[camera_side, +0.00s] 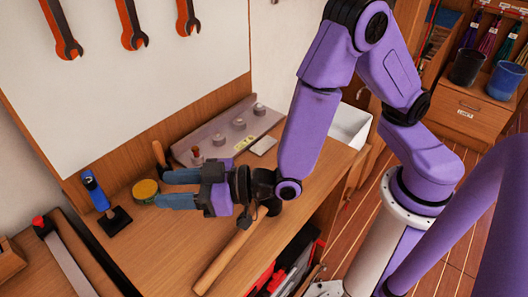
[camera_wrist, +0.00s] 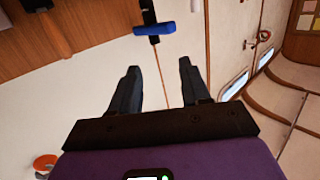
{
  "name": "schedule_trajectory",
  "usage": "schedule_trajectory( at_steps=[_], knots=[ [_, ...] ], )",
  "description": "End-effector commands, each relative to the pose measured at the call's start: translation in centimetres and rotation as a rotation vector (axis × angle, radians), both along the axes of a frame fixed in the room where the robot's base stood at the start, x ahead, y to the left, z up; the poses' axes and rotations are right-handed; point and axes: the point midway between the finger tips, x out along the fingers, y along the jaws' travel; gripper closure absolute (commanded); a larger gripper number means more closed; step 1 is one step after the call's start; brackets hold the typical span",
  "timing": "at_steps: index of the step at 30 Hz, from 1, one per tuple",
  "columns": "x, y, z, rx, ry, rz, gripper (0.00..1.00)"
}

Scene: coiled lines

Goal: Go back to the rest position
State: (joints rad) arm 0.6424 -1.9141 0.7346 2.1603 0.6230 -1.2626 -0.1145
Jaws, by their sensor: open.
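My gripper (camera_side: 158,188) is over the wooden workbench (camera_side: 185,235) in the side view, its blue-grey fingers pointing left. The fingers are apart, with nothing visible between them. The fingertips appear close to a round yellow-topped tin (camera_side: 146,188); I cannot tell whether they touch it. In the wrist view my gripper (camera_wrist: 158,72) also shows two spread fingers with an empty gap. My purple arm reaches in from the right and is bent high over the bench.
A blue-handled tool (camera_side: 95,190) stands left of the tin. A wooden handle (camera_side: 228,258) lies below my wrist. A grey rack with knobs (camera_side: 215,135) runs along the back. Wrenches (camera_side: 130,25) hang on the white board (camera_side: 120,100). A white bin (camera_side: 350,125) is behind my arm.

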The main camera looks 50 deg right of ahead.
Motion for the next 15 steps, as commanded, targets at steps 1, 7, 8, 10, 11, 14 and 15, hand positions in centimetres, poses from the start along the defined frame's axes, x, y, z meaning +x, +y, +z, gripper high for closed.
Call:
schedule_trajectory(
  at_steps=[1, 7, 8, 10, 11, 14, 15],
  knots=[
    [-0.3, 0.0, 0.3, -0.012, 0.039, 0.021, 0.54],
    [-2.8, -0.5, 0.5, -0.128, 0.243, 0.139, 0.54],
    [-3.2, -0.8, 0.5, -0.149, 0.273, 0.158, 0.54],
    [-4.5, -1.5, 0.6, -0.204, 0.34, 0.201, 0.54],
    [-5.0, -1.9, 0.6, -0.228, 0.367, 0.219, 0.54],
    [-6.9, -3.6, 0.7, -0.316, 0.453, 0.274, 0.54],
    [-7.7, -4.4, 0.8, -0.352, 0.484, 0.295, 0.54]
  ],
)
